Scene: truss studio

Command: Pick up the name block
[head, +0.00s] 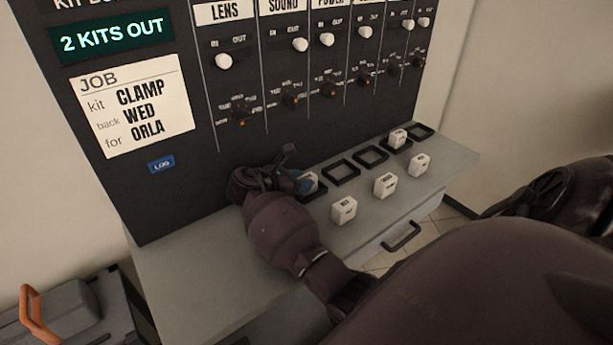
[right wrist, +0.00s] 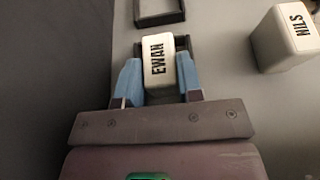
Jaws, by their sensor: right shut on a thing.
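A white name block reading EWAN (right wrist: 158,62) stands between the blue fingers of my right gripper (right wrist: 160,82) in the right wrist view. The fingers are shut on its sides. A black square frame (right wrist: 188,46) shows behind and beside it; I cannot tell if the block is seated in it or just above. In the head view the right gripper (head: 300,182) is at the left end of the row of frames, with the block (head: 311,181) partly hidden. The job card (head: 134,102) reads kit CLAMP, back WED, for ORLA. My left gripper is not in view.
Loose white blocks stand on the grey shelf in front of the frames: one (head: 344,210), a second (head: 385,185) and a third (head: 418,165). Another block (head: 398,138) is at a frame farther right. A NILS block (right wrist: 288,38) is right of the gripper. The dark panel (head: 195,180) rises behind.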

